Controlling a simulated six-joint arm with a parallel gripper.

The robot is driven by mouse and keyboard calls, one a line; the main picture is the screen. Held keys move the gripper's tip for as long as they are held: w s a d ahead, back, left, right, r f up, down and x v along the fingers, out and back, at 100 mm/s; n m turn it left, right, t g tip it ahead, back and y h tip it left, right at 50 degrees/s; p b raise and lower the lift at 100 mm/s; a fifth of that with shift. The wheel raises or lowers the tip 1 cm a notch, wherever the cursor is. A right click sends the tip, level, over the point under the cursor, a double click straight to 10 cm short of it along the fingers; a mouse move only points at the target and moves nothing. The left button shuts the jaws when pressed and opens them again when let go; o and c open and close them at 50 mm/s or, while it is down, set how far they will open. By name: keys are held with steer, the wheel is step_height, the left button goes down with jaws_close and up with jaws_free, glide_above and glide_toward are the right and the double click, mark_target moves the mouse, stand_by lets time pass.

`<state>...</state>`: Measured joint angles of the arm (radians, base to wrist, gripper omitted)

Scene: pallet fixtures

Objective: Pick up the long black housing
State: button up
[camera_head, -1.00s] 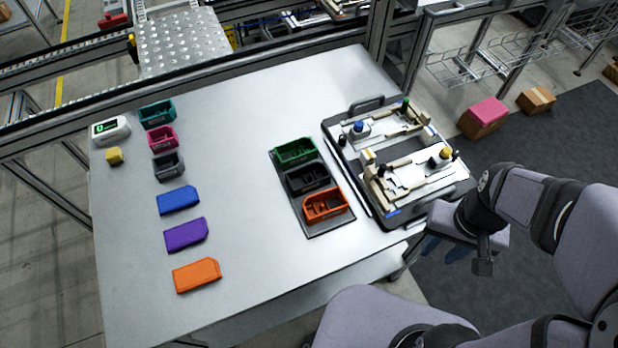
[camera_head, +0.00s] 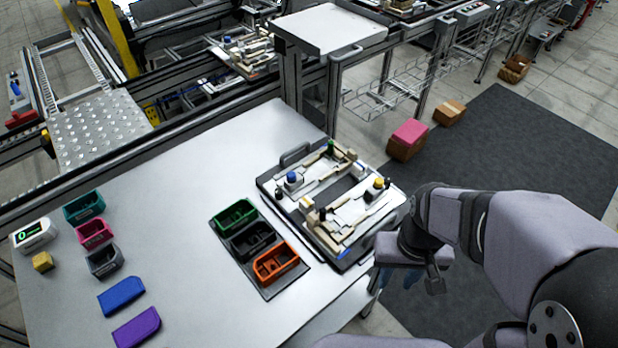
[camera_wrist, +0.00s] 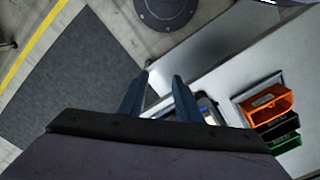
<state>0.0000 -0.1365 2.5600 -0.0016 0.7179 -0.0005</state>
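A black housing (camera_head: 254,241) lies on a dark flat tray (camera_head: 221,238), between a green housing (camera_head: 236,213) and an orange housing (camera_head: 276,263). In the wrist view the black housing (camera_wrist: 279,130) is at the right edge, between the orange housing (camera_wrist: 266,104) and the green one. My gripper (camera_wrist: 160,82) is open and empty, its two blue fingers apart. In the head view my gripper (camera_head: 380,277) hangs beyond the table's right edge, well away from the black housing. A dark grey open housing (camera_head: 104,261) stands at the table's left side.
A pallet fixture (camera_head: 335,196) with cream clamps stands right of the tray, nearest my arm. Teal (camera_head: 84,206) and pink (camera_head: 94,234) housings, blue (camera_head: 121,296) and purple (camera_head: 137,328) lids, and a yellow block (camera_head: 42,262) are left. The table's middle is clear.

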steer(key=shift+o, duration=0.4)
steer(key=o, duration=0.8)
steer(key=shift+c, duration=0.2)
